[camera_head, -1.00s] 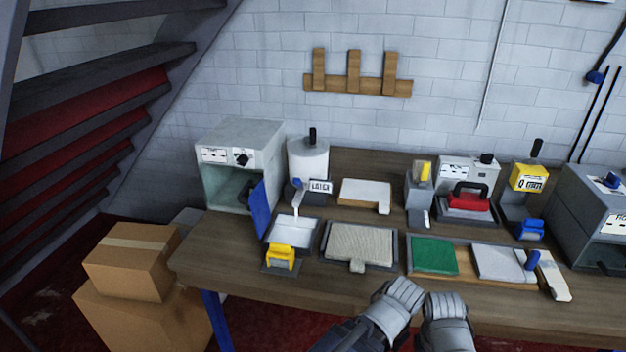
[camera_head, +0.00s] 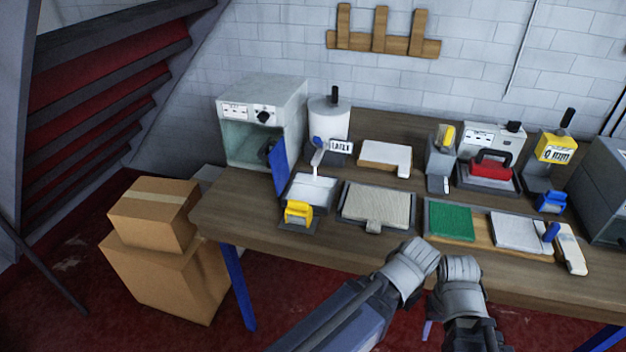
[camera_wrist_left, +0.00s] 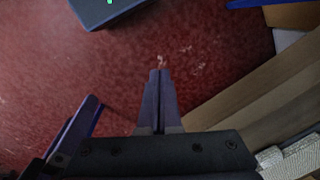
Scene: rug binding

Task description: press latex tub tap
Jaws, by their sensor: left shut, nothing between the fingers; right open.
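The latex tub (camera_head: 328,122) is a white cylinder with a black handle on top, upright at the back left of the bench. Its label (camera_head: 341,147) faces front. Its tap has a blue lever (camera_head: 318,141) above a pale tray (camera_head: 312,190). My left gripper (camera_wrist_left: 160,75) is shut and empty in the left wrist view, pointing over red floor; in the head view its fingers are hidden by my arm. My right gripper (camera_head: 428,329) shows only a bit of purple finger below the bench's front edge. Both are apart from the tub, to its right and nearer me.
A grey cabinet (camera_head: 262,92) with an open blue door (camera_head: 278,166) stands left of the tub. A yellow clamp-like piece (camera_head: 298,212), a woven rug sample (camera_head: 377,203) and a green pad (camera_head: 450,221) lie along the front. Cardboard boxes (camera_head: 165,272) stand left of the bench.

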